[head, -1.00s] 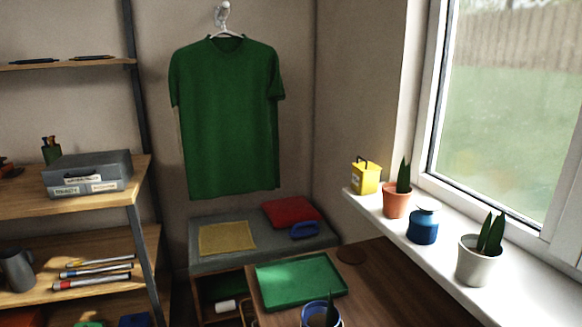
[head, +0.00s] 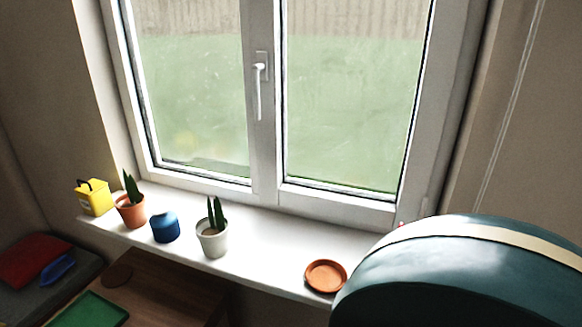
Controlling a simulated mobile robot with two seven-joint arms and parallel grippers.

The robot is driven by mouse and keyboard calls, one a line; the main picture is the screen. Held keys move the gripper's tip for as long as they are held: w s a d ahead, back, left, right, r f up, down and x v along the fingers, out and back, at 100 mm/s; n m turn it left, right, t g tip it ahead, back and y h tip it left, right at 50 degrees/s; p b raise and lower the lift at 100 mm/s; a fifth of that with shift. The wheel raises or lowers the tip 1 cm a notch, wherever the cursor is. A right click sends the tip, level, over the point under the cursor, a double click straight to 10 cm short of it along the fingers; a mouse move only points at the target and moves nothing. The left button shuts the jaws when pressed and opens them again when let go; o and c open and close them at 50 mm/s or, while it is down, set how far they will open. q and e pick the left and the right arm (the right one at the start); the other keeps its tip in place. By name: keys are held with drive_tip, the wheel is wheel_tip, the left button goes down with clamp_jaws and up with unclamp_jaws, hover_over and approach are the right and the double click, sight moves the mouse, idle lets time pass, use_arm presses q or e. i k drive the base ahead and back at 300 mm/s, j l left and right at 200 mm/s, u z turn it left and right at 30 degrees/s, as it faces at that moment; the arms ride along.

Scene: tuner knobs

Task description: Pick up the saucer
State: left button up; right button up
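An orange-brown saucer (head: 326,276) lies flat and empty on the white windowsill, near its front edge and right of the white pot. Neither of my grippers is in the head view.
The windowsill (head: 273,243) also holds a yellow container (head: 94,198), a terracotta pot with a plant (head: 131,212), a blue jar (head: 165,228) and a white pot with a plant (head: 212,241). A large dark teal rounded object (head: 470,275) fills the lower right. A wooden desk (head: 165,290) stands below left.

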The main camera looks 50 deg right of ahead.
sight(326, 278)
drive_tip(key=z, duration=1.95)
